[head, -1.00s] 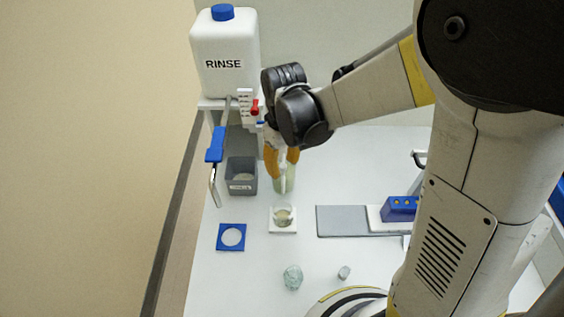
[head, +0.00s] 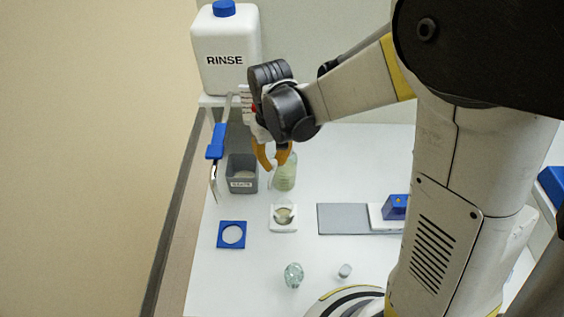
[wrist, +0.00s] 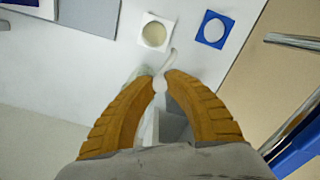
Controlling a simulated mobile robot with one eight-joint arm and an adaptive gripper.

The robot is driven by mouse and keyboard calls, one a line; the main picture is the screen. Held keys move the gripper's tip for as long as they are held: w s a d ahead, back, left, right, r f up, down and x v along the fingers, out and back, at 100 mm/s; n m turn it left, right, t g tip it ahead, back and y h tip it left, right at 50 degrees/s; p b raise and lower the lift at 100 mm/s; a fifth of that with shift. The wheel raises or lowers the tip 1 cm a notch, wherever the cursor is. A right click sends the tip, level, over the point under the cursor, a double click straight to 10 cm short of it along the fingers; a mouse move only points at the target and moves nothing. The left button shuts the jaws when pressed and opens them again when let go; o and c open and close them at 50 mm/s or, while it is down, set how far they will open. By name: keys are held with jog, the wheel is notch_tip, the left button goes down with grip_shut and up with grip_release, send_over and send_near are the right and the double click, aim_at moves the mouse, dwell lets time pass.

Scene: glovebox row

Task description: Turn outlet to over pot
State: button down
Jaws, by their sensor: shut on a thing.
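My gripper (head: 271,168) has orange fingers and is shut on the outlet, a slim pale spout. In the wrist view the fingertips (wrist: 164,78) meet around it, and the curved outlet (wrist: 171,59) sticks out past them toward the white holder. In the head view the outlet is mostly hidden by the fingers. The pot (head: 284,216), a small round vessel with pale contents, sits on a white square holder in front of my gripper. It also shows in the wrist view (wrist: 154,35), with the outlet's tip close to the holder's edge in the picture.
A grey bin (head: 242,181) and a greenish bottle (head: 285,177) stand close to my gripper. A metal tap with a blue handle (head: 216,142) is at left, below the RINSE tank (head: 225,50). A blue square holder (head: 232,234) and small glassware (head: 293,275) lie in front.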

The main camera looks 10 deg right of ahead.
jog(key=shift+w+a+m, duration=0.3)
jog(key=shift+a+m, duration=0.2)
jog(key=shift+m, duration=0.1)
jog(key=c, duration=1.3)
grip_release()
